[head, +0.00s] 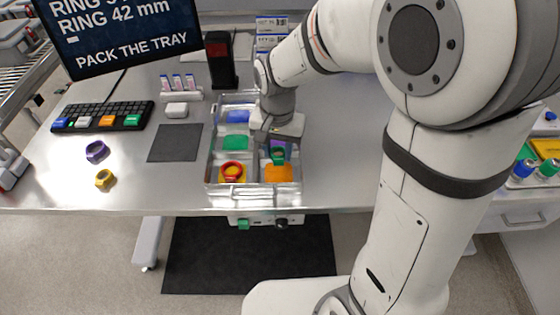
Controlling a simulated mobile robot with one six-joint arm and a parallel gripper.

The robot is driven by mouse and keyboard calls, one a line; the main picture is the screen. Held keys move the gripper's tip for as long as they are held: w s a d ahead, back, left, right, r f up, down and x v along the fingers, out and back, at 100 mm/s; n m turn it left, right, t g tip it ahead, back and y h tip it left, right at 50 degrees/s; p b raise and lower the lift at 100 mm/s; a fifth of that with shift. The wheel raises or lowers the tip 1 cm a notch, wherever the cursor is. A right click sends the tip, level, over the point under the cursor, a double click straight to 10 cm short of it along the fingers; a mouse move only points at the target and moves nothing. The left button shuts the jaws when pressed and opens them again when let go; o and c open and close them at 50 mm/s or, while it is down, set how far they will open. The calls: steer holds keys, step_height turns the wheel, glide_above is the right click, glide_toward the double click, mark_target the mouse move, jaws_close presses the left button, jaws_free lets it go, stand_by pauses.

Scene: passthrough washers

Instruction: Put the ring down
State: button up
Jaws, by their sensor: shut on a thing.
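My gripper (277,148) is over the right side of a clear compartment tray (212,160). It is shut on a green ring (277,156), which appears upright above or at the orange-floored front right compartment (278,174). I cannot tell whether the ring touches the floor of the compartment. A purple ring (96,152) and a yellow ring (104,179) lie on the table, left of the tray. My wrist hides the tray's back right part.
A dark mat (175,143) lies left of the tray, with a keyboard (102,117) farther left. A black stand (221,60) is behind the tray. A monitor (118,35) reads "RING 42 mm" and "PACK THE TRAY".

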mark_target(278, 173)
steer(key=shift+f, duration=2.9)
steer(key=shift+f, duration=0.2)
steer(key=o, duration=1)
steer(key=shift+c, duration=0.2)
steer(key=shift+r, duration=0.2)
step_height(278, 173, up, 11)
steer(key=s+d+r+n+t, duration=0.3)
steer(key=s+d, duration=0.9)
steer(key=d, duration=0.1)
steer(key=shift+s, duration=0.25)
